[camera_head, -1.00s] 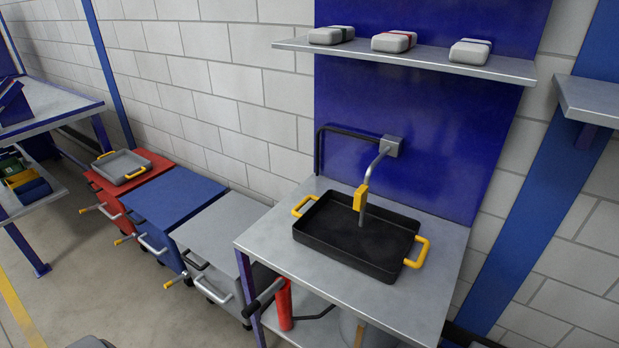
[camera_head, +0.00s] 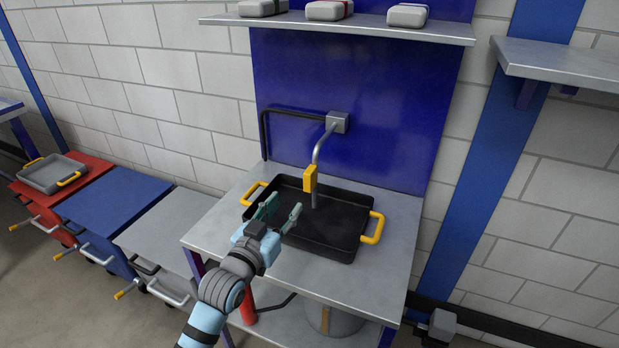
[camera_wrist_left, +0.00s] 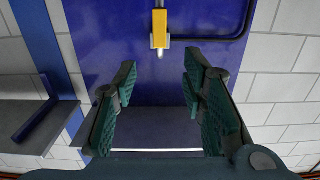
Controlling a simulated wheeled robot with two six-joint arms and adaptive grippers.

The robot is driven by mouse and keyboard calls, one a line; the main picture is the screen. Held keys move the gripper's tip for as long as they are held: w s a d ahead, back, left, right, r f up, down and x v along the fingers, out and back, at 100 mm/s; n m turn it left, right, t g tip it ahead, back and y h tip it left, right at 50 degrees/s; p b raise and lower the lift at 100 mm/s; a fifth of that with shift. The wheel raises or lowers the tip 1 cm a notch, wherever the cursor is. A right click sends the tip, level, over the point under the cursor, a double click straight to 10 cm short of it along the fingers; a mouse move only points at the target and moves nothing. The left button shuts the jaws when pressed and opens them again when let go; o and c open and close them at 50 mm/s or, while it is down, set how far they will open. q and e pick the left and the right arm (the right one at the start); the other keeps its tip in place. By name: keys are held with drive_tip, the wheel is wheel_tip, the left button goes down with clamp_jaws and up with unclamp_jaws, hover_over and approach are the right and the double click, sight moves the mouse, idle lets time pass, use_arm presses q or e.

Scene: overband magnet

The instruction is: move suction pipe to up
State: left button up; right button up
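The suction pipe (camera_head: 318,150) is a grey bent tube with a yellow grip (camera_head: 310,178). It comes out of a grey block (camera_head: 338,122) on the blue back panel and points down over the black tray (camera_head: 340,252). My left gripper (camera_head: 282,208) is open and empty, over the near left part of the tray, apart from the pipe and to the left of the yellow grip. In the left wrist view, the yellow grip (camera_wrist_left: 160,28) shows at the top centre, beyond the spread fingers (camera_wrist_left: 158,78). My right gripper is not in view.
The tray has yellow handles and stands on a grey workbench (camera_head: 215,240). A black bent pipe (camera_head: 264,138) runs along the panel's left side. A shelf (camera_head: 350,27) with several grey cases hangs above. Red, blue and grey carts (camera_head: 115,205) stand at the left.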

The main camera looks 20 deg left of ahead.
sight(306, 176)
use_arm(q)
drive_tip(key=w+b, duration=0.1)
drive_tip(key=w, duration=0.3)
drive_tip(key=w+b, duration=0.1)
drive_tip(key=w, duration=0.4)
drive_tip(key=w+d+b, duration=0.1)
drive_tip(key=w, duration=0.4)
drive_tip(key=shift+w+r+b, duration=0.25)
drive_tip(key=shift+b, duration=0.15)
drive_tip(key=shift+c, duration=0.4)
clamp_jaws()
